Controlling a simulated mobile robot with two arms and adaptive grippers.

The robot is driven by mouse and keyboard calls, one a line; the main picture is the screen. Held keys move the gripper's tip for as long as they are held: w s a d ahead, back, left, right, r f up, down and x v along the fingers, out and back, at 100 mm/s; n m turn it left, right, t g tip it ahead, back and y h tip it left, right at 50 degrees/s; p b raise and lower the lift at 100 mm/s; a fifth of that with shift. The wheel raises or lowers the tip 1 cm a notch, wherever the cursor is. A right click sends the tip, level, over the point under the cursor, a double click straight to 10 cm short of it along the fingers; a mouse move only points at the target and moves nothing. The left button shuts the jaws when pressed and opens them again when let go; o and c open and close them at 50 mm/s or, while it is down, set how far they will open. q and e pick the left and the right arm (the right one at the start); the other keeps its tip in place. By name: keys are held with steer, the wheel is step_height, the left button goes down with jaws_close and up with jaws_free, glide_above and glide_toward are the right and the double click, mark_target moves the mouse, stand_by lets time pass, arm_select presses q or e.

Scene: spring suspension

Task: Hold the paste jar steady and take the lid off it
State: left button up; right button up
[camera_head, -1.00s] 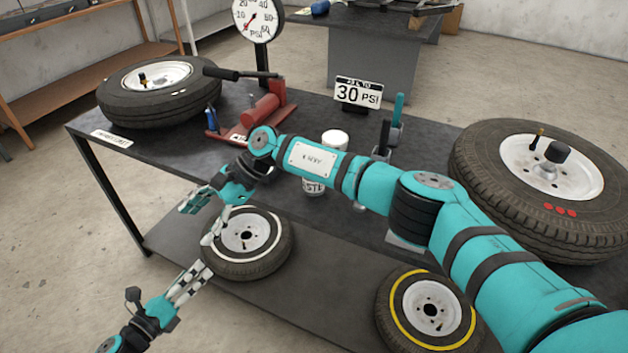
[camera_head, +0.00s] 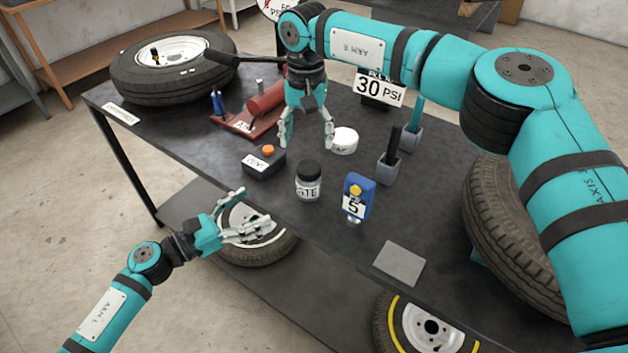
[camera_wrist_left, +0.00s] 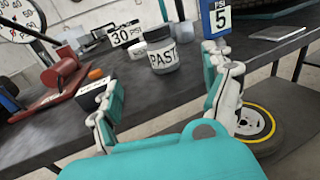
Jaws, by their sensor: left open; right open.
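The paste jar (camera_head: 308,186) stands upright on the dark table, a clear grey jar with a white label and a black lid (camera_head: 308,168) on top. In the left wrist view the jar (camera_wrist_left: 163,56) is ahead, between and beyond the fingers, with its lid (camera_wrist_left: 157,33) on. My left gripper (camera_head: 257,213) is open and empty, left of the jar and apart from it, off the table's front edge. My right gripper (camera_head: 306,142) is open and pointing down, behind the jar and above the table, with nothing between its fingers.
A black box with an orange button (camera_head: 263,162) is left of the jar. A blue gauge marked 5 (camera_head: 357,197) stands close on its right. A white tub (camera_head: 344,141), grey holders (camera_head: 390,168) and a red tool (camera_head: 257,111) are behind. A grey plate (camera_head: 399,263) lies at front right.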

mark_target(299, 183)
arm_select(q)
steer(key=x, duration=1.5)
steer(key=shift+w+d+f, duration=0.1)
steer(key=shift+w+d, duration=0.1)
steer(key=shift+d, duration=0.05)
arm_select(e)
steer(key=shift+w+d+f, duration=0.1)
arm_select(q)
steer(key=shift+c, duration=0.4)
